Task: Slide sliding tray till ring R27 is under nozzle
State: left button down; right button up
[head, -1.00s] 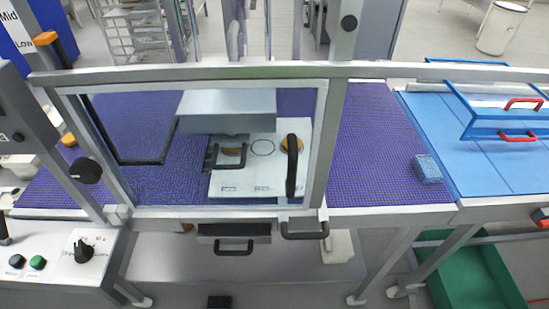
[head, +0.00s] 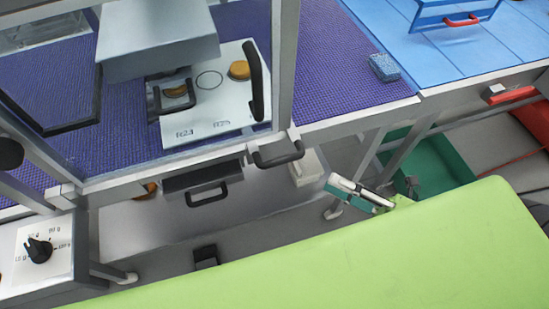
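The sliding tray (head: 222,112) is a white plate behind the clear guard, on the purple belt. It bears an empty printed ring (head: 209,80) and an orange-brown round (head: 240,70). Another orange-brown round (head: 176,90) shows behind a black handle at the tray's left. Front labels begin with R2, but I cannot read R27. A grey box-shaped housing (head: 160,45) hangs over the tray's back left; its underside and any nozzle tip are hidden. My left gripper is not in view.
Black handles (head: 278,154) and (head: 207,196) sit below the guard. A blue sponge (head: 383,67) lies on the belt's right end. A dial box (head: 40,250) stands lower left; a green bin (head: 440,160) is right.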

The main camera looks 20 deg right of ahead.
aim_at(282, 158)
jog(key=shift+n, duration=0.3)
jog(key=x, duration=0.4)
jog(key=r+p+x, duration=0.1)
jog(key=x, duration=0.3)
jog(key=p+x, duration=0.1)
jog(key=x, duration=0.3)
jog(key=shift+s+a+r, duration=0.2)
jog(key=shift+a+r, duration=0.1)
jog(key=shift+a, duration=0.2)
jog(key=shift+w+a+p, duration=0.3)
jog(key=shift+w+a, duration=0.15)
jog(key=shift+a, duration=0.05)
grip_shut()
